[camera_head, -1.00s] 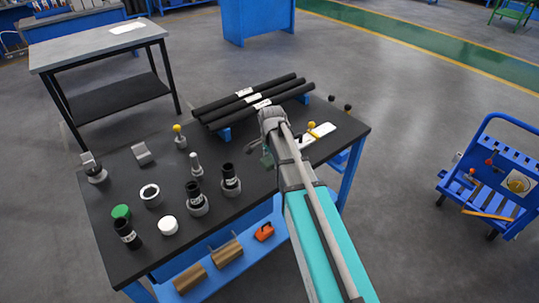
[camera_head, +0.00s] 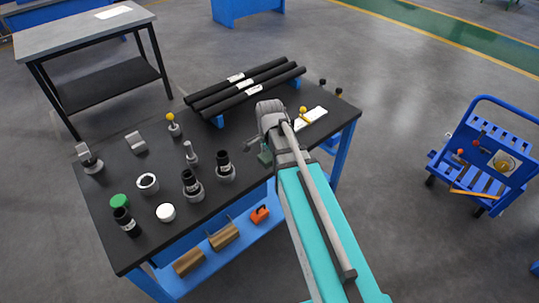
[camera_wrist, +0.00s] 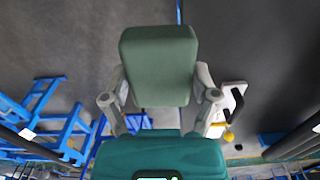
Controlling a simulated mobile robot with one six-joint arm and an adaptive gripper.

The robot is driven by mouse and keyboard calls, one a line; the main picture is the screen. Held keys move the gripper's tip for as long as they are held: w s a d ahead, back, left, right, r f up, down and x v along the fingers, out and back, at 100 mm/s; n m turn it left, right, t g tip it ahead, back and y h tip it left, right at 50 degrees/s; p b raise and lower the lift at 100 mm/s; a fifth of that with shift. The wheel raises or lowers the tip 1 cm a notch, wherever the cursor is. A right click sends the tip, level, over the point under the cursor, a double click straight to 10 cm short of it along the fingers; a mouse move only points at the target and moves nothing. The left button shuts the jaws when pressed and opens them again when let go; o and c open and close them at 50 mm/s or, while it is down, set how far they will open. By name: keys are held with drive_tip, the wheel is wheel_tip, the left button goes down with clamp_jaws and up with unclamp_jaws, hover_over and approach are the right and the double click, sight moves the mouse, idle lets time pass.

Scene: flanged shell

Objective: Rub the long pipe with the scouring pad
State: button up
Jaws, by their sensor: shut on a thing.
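Three long black pipes (camera_head: 232,87), each with a white label, lie side by side on blue supports at the back of the black-topped table. I cannot tell which one the task calls the long pipe. My gripper (camera_wrist: 161,98) is shut on a dark green scouring pad (camera_wrist: 160,62), which sits between its two fingers in the wrist view. In the head view a small part of the green pad (camera_head: 265,155) shows beside my grey wrist, over the table in front of the pipes. The pad appears apart from the pipes.
The black table (camera_head: 150,220) carries several fittings, a green cap (camera_head: 119,201) and a white cap (camera_head: 166,212) at the left and front. A yellow-topped tool on a white plate (camera_head: 311,117) lies right of my wrist. A blue cart (camera_head: 487,155) stands at the right on open floor.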

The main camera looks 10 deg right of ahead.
drive_tip(key=o, duration=0.6)
drive_tip(key=shift+c, duration=0.2)
drive_tip(key=c, duration=0.5)
drive_tip(key=shift+o, duration=0.2)
